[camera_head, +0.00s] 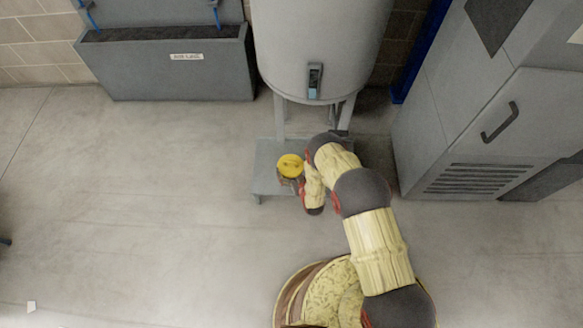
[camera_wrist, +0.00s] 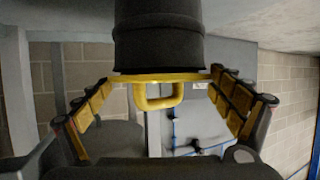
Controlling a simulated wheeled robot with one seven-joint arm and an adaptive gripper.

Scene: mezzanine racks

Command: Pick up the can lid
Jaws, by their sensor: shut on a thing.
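The can lid (camera_head: 290,165) is a yellow disc at the front of the low grey stand. In the wrist view the lid (camera_wrist: 162,92) shows with its yellow loop handle, against the end of a dark ribbed can (camera_wrist: 158,40). The wrist picture looks upside down. My gripper (camera_wrist: 160,78) has one padded finger at each side of the lid's rim and is shut on it. I cannot tell if there is a gap between lid and can. In the head view my wrist is just right of the lid, and the can is mostly hidden.
A grey low stand (camera_head: 268,180) lies under a large grey tank (camera_head: 320,45) on legs. A grey cabinet (camera_head: 425,130) stands at the right. A grey bin (camera_head: 165,70) stands by the block wall at the back left.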

